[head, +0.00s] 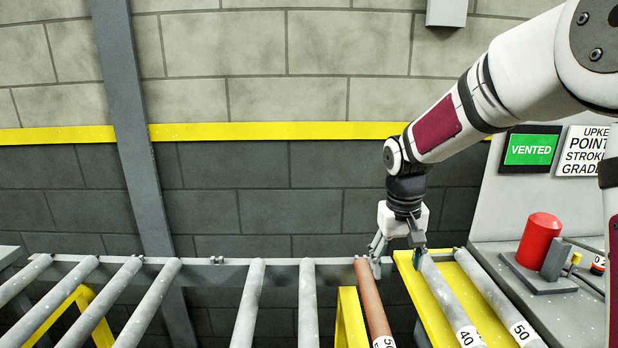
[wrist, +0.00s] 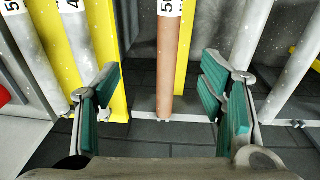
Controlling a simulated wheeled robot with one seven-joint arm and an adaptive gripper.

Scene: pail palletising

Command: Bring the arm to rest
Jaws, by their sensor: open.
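My arm reaches in from the upper right of the head view and hangs down over the roller conveyor. My gripper (head: 397,262) is open and empty, with its fingers pointing down at the far ends of the rollers. In the wrist view its two teal-padded fingers (wrist: 160,92) stand wide apart. The brown roller (head: 373,305) lies between and below them; it also shows in the wrist view (wrist: 168,65). I cannot tell how high the fingertips are above the rollers. No pail is in view.
Grey rollers (head: 248,305) run to the left with open gaps between them. Yellow supports (head: 349,320) stand below. At the right are a red cylinder (head: 540,242) on a dark base, a green "VENTED" sign (head: 529,149) and a white text sign (head: 582,151). A brick wall (head: 250,80) stands behind.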

